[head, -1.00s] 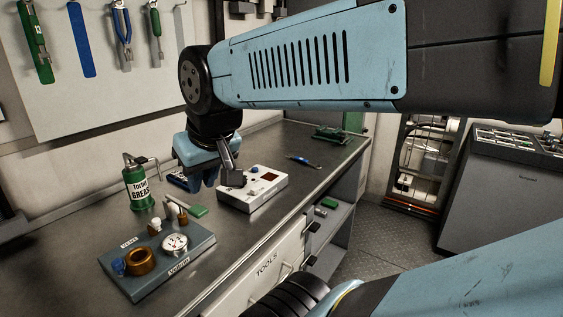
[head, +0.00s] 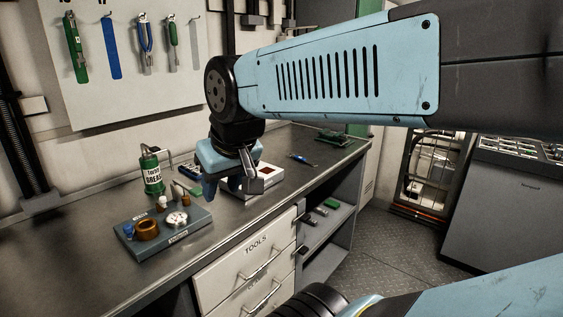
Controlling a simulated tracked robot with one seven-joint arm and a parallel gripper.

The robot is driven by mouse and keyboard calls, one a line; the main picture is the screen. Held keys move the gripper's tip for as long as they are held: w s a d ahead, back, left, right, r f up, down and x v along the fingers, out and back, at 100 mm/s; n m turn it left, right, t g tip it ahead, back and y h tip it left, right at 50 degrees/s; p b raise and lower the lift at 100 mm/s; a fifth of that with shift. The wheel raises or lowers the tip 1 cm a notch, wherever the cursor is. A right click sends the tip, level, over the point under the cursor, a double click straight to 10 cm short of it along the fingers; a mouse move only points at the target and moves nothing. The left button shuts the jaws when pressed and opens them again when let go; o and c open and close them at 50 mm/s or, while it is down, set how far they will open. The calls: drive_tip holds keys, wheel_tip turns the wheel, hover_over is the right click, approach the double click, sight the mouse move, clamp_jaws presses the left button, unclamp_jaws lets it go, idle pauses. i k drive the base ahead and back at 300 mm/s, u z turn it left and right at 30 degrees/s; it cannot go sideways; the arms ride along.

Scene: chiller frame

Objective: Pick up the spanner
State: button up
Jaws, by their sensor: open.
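A small tool with a blue middle and metal ends, which looks like the spanner (head: 303,160), lies flat on the dark bench toward its far end. It is too small to make out its jaws. My gripper (head: 231,187) points down over the bench, in front of the white box and left of the spanner in the picture. It is open and apart from the spanner. Nothing shows between its fingers.
A white instrument box (head: 262,179) is partly hidden behind my gripper. A green grease can (head: 152,174) and a blue-grey valve tray (head: 163,237) stand left. A green tool (head: 333,136) lies beyond the spanner. Several tools hang on the wall board (head: 130,95). The bench around the spanner is clear.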

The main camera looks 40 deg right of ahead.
sight(297, 157)
drive_tip(key=z, duration=0.3)
drive_tip(key=i, duration=0.1)
drive_tip(key=u, duration=2.8)
drive_tip(key=k, duration=1.6)
drive_tip(key=u, duration=1.7)
drive_tip(key=i, duration=0.1)
drive_tip(key=z, duration=4.2)
